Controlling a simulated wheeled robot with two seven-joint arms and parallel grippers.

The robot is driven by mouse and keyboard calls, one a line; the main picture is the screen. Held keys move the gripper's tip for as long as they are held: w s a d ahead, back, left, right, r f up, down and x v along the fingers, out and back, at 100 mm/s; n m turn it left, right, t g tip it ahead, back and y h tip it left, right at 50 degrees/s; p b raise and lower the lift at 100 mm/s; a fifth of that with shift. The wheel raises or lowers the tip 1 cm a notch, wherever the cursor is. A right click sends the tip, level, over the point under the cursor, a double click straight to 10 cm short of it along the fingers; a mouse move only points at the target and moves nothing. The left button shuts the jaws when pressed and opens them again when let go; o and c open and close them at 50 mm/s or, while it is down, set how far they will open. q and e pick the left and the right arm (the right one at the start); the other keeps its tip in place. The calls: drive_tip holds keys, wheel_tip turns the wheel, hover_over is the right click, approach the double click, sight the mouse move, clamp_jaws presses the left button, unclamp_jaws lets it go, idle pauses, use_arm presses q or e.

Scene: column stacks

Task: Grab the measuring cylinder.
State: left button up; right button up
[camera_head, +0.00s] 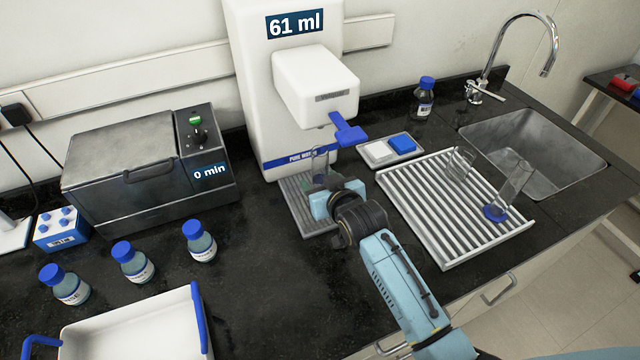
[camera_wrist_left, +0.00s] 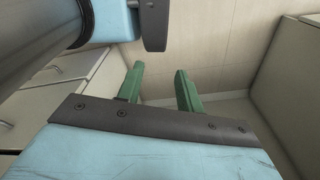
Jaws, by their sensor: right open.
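A clear glass cylinder (camera_head: 319,158) stands under the spout of the water dispenser, its lower part hidden by my right gripper. A second clear cylinder with a blue base (camera_head: 514,183) is on the drying rack at right. My right gripper (camera_head: 321,184) is open, right at the glass under the dispenser. Its fingers are mostly hidden, so I cannot tell whether they are around or beside the glass. In the left wrist view, my left gripper (camera_wrist_left: 161,86) has its green fingers apart with nothing between them.
The white dispenser (camera_head: 245,70) reads "61 ml". The ribbed drying rack (camera_head: 445,258) also holds a glass beaker (camera_head: 460,164). A metal sink (camera_head: 535,150) is at right. Several blue-capped bottles (camera_head: 135,265), a white tray (camera_head: 135,325) and a metal bath (camera_head: 120,150) are at left.

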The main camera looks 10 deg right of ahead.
sight(317, 176)
drive_tip(key=shift+x, duration=1.7)
drive_tip(key=shift+c, duration=0.3)
clamp_jaws()
drive_tip(key=shift+r, duration=0.2)
